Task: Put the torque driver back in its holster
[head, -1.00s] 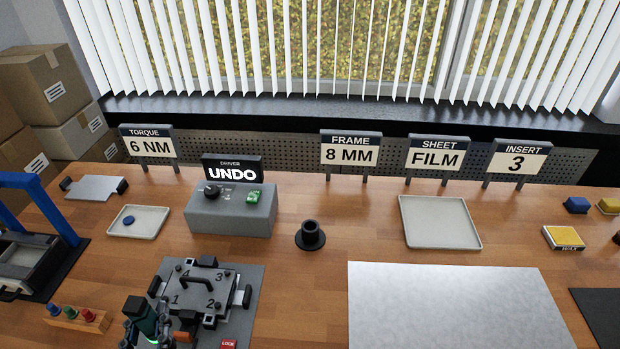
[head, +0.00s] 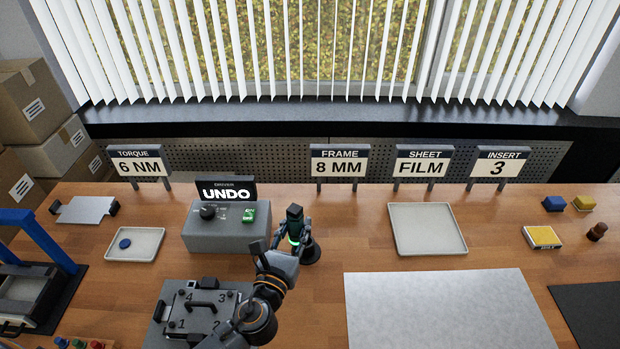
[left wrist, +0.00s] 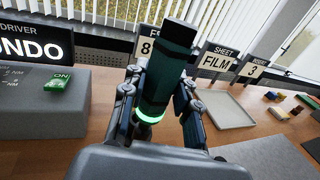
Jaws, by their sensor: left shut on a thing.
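The torque driver (head: 294,213) is dark green and black with a glowing green ring. My left gripper (head: 295,238) is shut on it and holds it roughly upright. The driver also fills the middle of the left wrist view (left wrist: 168,70), between both fingers of the left gripper (left wrist: 158,112). The holster (head: 312,253), a black round stand with a wide base, is on the bench right at the gripper, partly hidden behind it. I cannot tell whether the driver's tip is over, in or beside the holster. My right gripper is not in view.
The grey driver box (head: 217,235) with its UNDO sign stands close on the left. The clamp plate (head: 193,312) lies in front of it. A grey tray (head: 427,228) and a pale sheet (head: 450,305) are to the right. The bench between holster and tray is clear.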

